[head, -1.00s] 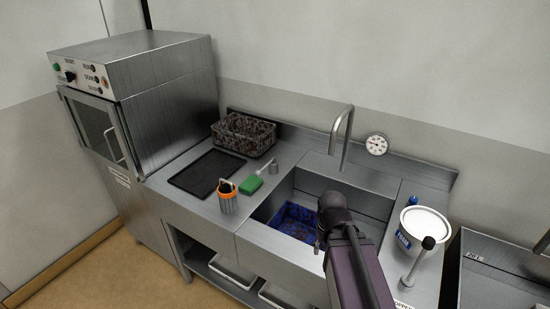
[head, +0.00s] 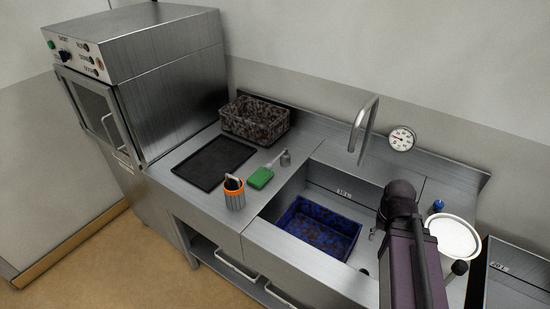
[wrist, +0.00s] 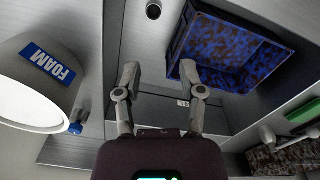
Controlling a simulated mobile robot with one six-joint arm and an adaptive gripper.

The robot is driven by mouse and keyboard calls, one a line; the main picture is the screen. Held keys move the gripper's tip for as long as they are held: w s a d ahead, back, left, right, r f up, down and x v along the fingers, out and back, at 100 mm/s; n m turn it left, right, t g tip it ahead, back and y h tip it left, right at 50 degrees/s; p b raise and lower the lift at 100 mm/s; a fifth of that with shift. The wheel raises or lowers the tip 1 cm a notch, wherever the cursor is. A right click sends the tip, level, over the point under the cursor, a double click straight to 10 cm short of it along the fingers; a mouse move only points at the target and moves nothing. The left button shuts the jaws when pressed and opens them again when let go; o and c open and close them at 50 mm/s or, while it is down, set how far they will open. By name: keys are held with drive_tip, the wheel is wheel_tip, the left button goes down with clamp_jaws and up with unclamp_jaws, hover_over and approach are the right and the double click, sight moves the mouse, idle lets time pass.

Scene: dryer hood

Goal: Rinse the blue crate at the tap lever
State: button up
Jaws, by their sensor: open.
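The blue crate (head: 318,229), mottled with brown patches, lies on the sink floor at the left. It also shows at the upper right of the wrist view (wrist: 228,48). My gripper (wrist: 160,72) is open and empty, its fingers apart, with the crate beside the right-hand finger. In the head view my arm mostly hides the gripper. The bent tap spout (head: 362,123) rises behind the sink. A black-knobbed lever (head: 459,267) stands at the right; I cannot tell whether it is the tap lever.
A white FOAM tub (head: 453,236) stands right of the sink (head: 272,242). Left of it are an orange-rimmed holder (head: 234,194), a green brush (head: 261,178), a dark tray (head: 213,163) and a brown-mottled basket (head: 254,120). A gauge (head: 402,138) is on the wall.

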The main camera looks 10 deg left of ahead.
wheel_tip(320, 180, up, 10)
drive_tip(key=m+y+p, duration=0.2)
drive_tip(key=m+p, duration=0.2)
drive_tip(key=p, duration=0.6)
hover_over(275, 161)
drive_tip(key=s+d, duration=0.1)
drive_tip(key=d, duration=0.1)
drive_tip(key=shift+d+t, duration=0.15)
drive_tip(key=shift+t, duration=0.25)
drive_tip(key=shift+f+b, duration=0.15)
drive_tip(key=shift+b, duration=0.2)
drive_tip(key=f+b, duration=0.4)
drive_tip(key=a+f+b, duration=0.1)
drive_tip(key=f+b, duration=0.3)
drive_tip(key=w+a+f+b, duration=0.1)
drive_tip(key=f+b, duration=0.4)
drive_tip(key=shift+a+f, duration=0.1)
drive_tip(key=shift+a, duration=0.15)
